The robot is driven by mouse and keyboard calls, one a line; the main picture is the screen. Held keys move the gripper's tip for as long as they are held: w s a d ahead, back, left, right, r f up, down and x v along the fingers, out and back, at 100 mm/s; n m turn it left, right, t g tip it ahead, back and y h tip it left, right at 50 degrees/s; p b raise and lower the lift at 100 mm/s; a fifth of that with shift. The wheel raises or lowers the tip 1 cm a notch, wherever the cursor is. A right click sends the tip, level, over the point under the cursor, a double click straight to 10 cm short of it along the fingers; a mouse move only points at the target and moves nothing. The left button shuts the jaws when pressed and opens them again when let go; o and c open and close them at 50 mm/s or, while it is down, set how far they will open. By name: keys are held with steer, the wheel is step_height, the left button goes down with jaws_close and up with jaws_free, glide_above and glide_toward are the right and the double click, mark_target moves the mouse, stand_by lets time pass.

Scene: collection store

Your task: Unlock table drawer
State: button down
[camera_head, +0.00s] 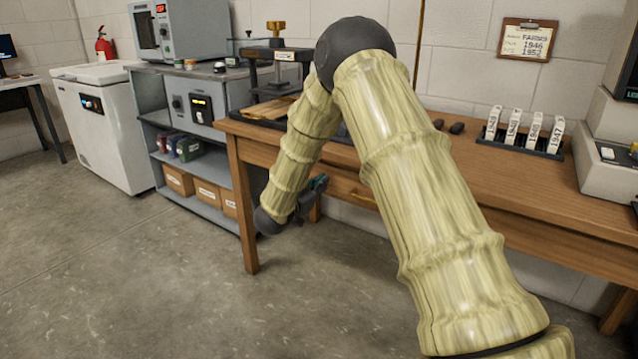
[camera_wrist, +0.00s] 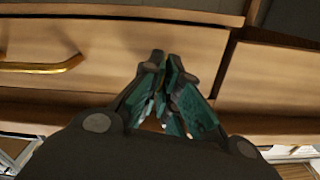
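The wooden table (camera_head: 500,185) has a drawer with a brass handle (camera_head: 364,201) below its top. In the wrist view the drawer front (camera_wrist: 110,55) fills the left and middle, with its brass handle (camera_wrist: 45,66) at the left. My gripper (camera_wrist: 165,62) points at the drawer front to the right of the handle, close to a vertical seam. Its teal-padded fingers converge and the tips are almost together. No key or lock shows clearly; anything at the tips is hidden. In the head view my gripper (camera_head: 318,183) is partly hidden, low before the table.
A rack of numbered tags (camera_head: 522,138) and small dark objects (camera_head: 456,128) stand on the tabletop. A grey shelf unit (camera_head: 200,160) with boxes and a white chest freezer (camera_head: 103,125) stand left of the table. The concrete floor (camera_head: 130,270) in front is clear.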

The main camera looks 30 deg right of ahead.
steer(key=m+p, duration=0.1)
steer(key=m, duration=0.2)
steer(key=shift+s+d+m, duration=0.1)
steer(key=shift+m, duration=0.3)
steer(key=shift+s+d+f+m+b, duration=0.1)
steer(key=shift+m+b, duration=0.1)
steer(key=shift+m, duration=1.75)
steer(key=shift+w+a+f+m+b, duration=0.1)
steer(key=shift+m+b, duration=0.05)
steer(key=shift+m, duration=1.75)
steer(key=shift+s+d+f+m+b, duration=0.1)
steer(key=shift+m+b, duration=0.1)
steer(key=shift+m, duration=1.75)
steer(key=c, duration=1.7)
jaws_free()
steer(key=shift+r, duration=0.1)
